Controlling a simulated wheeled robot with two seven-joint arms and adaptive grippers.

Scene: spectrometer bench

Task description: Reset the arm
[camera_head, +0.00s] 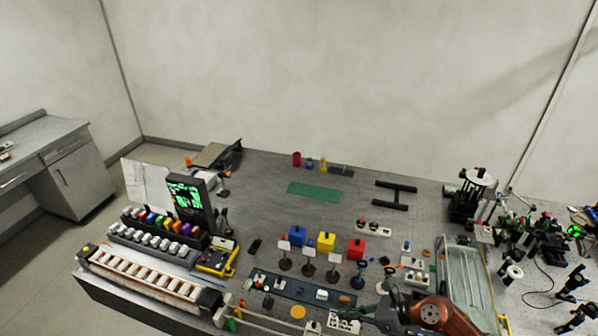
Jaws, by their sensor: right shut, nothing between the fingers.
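My right arm comes in at the bottom right with its orange-brown link. My right gripper (369,313) is dark and low over the front of the bench (270,200). It is shut and holds nothing. It points left, close to small white parts at the bench's front, and I cannot tell whether it touches them. My left gripper is not in view.
Blue (297,236), yellow (326,241) and red (356,249) blocks stand behind small signs. A clear tray (462,285) lies right of the arm. A lit screen (187,207) and bottle racks fill the left. Optics crowd the right. The bench around the green mat (314,192) is mostly clear.

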